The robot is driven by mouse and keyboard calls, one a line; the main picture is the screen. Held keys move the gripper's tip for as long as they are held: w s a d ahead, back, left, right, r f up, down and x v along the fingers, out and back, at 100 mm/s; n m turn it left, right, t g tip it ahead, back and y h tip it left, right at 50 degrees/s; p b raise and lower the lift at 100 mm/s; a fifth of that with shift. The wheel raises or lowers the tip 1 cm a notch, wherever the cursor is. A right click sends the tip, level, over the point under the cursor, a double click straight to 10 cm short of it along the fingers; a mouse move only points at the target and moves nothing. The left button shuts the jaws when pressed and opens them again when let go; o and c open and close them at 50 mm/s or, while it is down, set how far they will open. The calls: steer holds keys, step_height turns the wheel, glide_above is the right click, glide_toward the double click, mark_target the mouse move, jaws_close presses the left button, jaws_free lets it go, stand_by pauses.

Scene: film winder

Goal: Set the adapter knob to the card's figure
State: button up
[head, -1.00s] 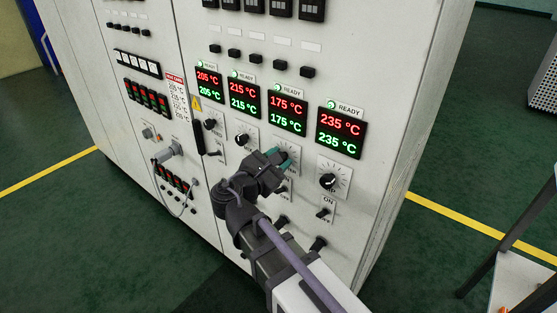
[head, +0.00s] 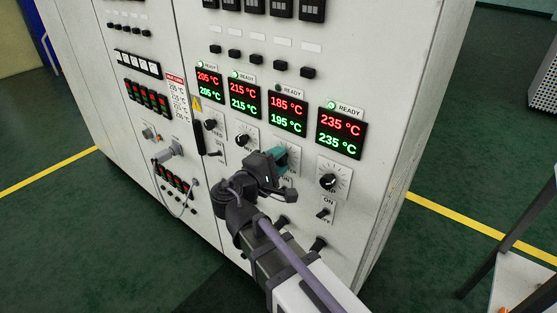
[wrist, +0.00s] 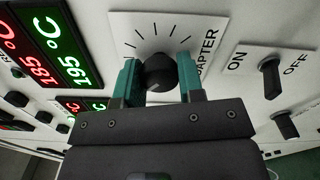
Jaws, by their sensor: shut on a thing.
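The black adapter knob (wrist: 160,72) sits on a white dial plate (wrist: 182,22) marked ADAPTER in the wrist view. My gripper (wrist: 158,88) is shut on it, with a teal finger on each side. In the head view my gripper (head: 279,160) hides the knob at the third control column. The display above that column (head: 287,111) reads 185 °C in red and 195 °C in green. Its READY lamp (head: 278,88) looks unlit. The heat card (head: 177,98) is on the cabinet left of the displays; its lines are too small to read surely.
The neighbouring displays (head: 340,131) read 205, 215 and 235 °C, with lit READY lamps. An ON/OFF switch (wrist: 270,75) is right of the knob in the wrist view. Another dial knob (head: 328,181) is to the right in the head view.

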steer(key=m, duration=0.4)
steer(key=shift+m, duration=0.3)
steer(key=m, duration=0.4)
steer(key=shift+m, duration=0.4)
steer(key=o, duration=0.9)
steer(key=v, duration=1.1)
steer(key=shift+r, duration=0.1)
